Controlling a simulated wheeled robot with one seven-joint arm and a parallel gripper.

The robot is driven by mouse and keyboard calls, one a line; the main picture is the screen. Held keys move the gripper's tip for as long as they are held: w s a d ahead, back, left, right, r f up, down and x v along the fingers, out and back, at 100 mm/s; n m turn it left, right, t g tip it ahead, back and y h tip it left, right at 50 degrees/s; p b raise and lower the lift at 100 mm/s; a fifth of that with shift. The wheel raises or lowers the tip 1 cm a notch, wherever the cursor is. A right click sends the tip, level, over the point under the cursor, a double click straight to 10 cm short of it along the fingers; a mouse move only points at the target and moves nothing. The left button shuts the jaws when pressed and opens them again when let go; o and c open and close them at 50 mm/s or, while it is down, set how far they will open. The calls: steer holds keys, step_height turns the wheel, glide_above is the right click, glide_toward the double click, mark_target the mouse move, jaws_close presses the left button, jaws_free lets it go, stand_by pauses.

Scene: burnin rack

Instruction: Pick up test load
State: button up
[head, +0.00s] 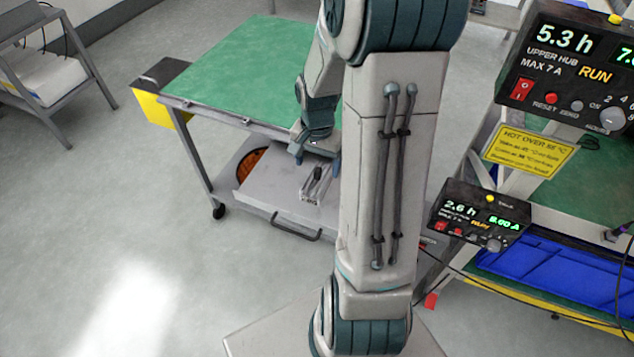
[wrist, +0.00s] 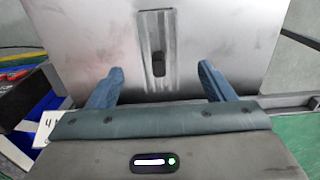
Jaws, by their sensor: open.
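A pale grey metal box, which looks like the test load (head: 262,190), sits low under the green-topped cart in the head view. A dark bar handle (head: 316,182) stands on its top. In the wrist view the box's grey top (wrist: 100,50) fills the upper middle, with the handle (wrist: 158,62) in a vertical channel. My gripper (head: 318,160) is open and empty, above the box near the handle. In the wrist view my gripper (wrist: 161,72) has its blue fingers to either side of the handle line, apart from it. Whether the fingertips reach handle height I cannot tell.
The cart's green top (head: 235,65) overhangs behind my gripper. A yellow-and-black box (head: 165,95) hangs at its left end. A rack with displays (head: 480,225) and a blue tray (head: 560,278) stands at right.

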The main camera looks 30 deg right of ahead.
mark_target(318, 169)
steer(key=shift+d+f, duration=0.1)
steer(key=shift+f, duration=2.85)
steer(key=c, duration=1)
steer(key=shift+c, duration=0.9)
steer(key=shift+r, duration=0.15)
